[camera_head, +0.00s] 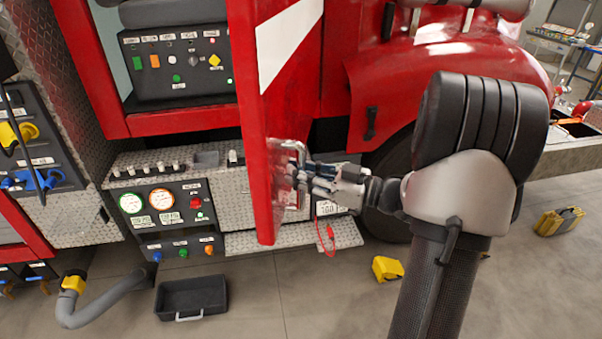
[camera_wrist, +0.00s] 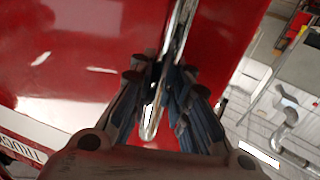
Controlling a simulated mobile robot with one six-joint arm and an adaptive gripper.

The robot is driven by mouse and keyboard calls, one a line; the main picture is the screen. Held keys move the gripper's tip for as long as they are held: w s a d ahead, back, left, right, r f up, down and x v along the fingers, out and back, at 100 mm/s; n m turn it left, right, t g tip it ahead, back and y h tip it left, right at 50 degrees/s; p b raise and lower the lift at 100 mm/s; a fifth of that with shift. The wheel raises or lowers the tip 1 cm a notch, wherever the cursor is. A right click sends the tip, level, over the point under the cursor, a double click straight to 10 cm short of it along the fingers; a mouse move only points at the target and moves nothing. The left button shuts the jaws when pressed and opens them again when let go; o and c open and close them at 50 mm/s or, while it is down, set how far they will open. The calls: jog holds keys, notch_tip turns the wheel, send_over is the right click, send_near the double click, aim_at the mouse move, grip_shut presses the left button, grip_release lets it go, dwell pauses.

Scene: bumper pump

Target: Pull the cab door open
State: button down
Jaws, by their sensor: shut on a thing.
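The red cab door (camera_head: 285,110) with a white stripe stands open, swung out from the truck body, with the cab interior showing to its left. A chrome handle (camera_head: 290,172) sits low on the door's outer face. My gripper (camera_head: 300,178) is at that handle. In the wrist view, my gripper (camera_wrist: 162,85) has its blue-padded fingers on both sides of the chrome handle (camera_wrist: 177,35) and is shut on it. The red door panel (camera_wrist: 80,50) fills much of that view. The fingers hide part of the handle.
Inside the cab is a dark switch panel (camera_head: 175,62). Below are a gauge panel (camera_head: 165,210) and a tread-plate step (camera_head: 290,237). A black tray (camera_head: 192,297), a grey hose (camera_head: 110,308) and a yellow block (camera_head: 387,268) lie on the floor. Floor at the right is mostly free.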

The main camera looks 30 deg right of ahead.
jog(key=shift+a, duration=0.1)
jog(key=c, duration=1.5)
grip_release()
jog(key=v, duration=1.2)
jog(key=shift+w, duration=0.1)
